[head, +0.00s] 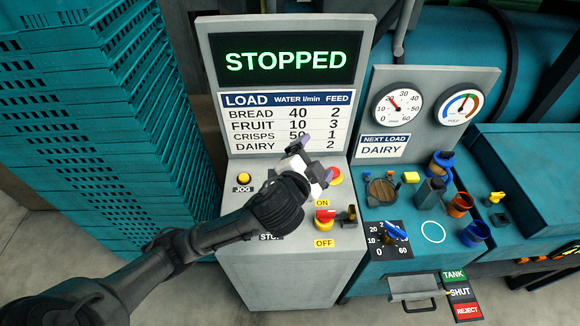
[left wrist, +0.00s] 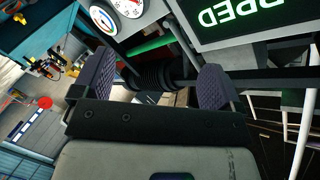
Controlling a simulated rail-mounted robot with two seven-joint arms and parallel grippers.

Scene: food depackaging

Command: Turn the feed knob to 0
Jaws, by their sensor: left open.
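My left gripper (head: 317,158) is over the grey control panel (head: 280,262), its fingers with purple pads apart. In the left wrist view the left gripper (left wrist: 152,84) is open, with nothing between its pads. I cannot make out a feed knob; the gripper and forearm cover the middle of the panel. The sign (head: 290,122) above lists feed 2 for bread, 3 for fruit, 1 for crisps and 2 for dairy. The display (head: 286,60) reads STOPPED. My right gripper is not in view.
A red button (head: 334,176) is close beside the gripper. A red and yellow ON/OFF switch (head: 324,217) is below it. A blue-pointer dial (head: 394,231) is on the right bench. A yellow JOG button (head: 244,179) is left. Stacked teal crates (head: 90,110) stand at far left.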

